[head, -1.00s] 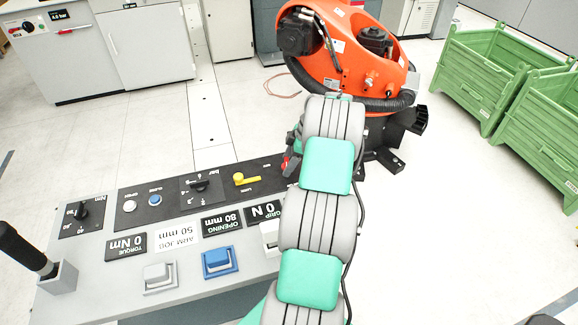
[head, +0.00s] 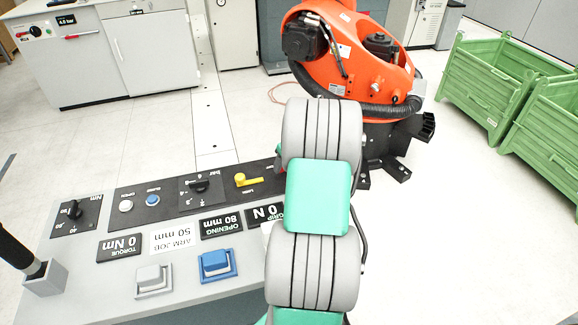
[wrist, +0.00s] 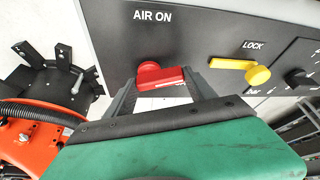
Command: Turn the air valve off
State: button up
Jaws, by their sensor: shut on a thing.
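The air valve is a red handle (wrist: 160,76) on the grey panel under the words "AIR ON" (wrist: 152,17) in the wrist view. The handle lies roughly crosswise, with its round end at the left. My gripper (wrist: 160,90) has one dark finger at each end of the handle and is shut on it. The green body of my gripper covers the lower part of the wrist view. In the head view my arm hides the gripper and the valve.
A yellow lock lever (head: 247,181) sits beside the valve on the console (head: 105,275), with knobs, buttons and a blue switch (head: 215,263). An orange robot (head: 345,55) stands behind. Green crates (head: 500,75) stand at the right, with open floor between.

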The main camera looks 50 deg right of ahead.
jog(key=shift+w+m+g+h+b, duration=0.15)
jog(key=shift+m+h+b, duration=0.15)
jog(key=shift+m, duration=0.65)
jog(key=shift+w+m+g+h+b, duration=0.15)
jog(key=shift+m+h, duration=0.25)
jog(key=shift+m, duration=0.55)
jog(key=o, duration=1.4)
jog(key=v, duration=0.8)
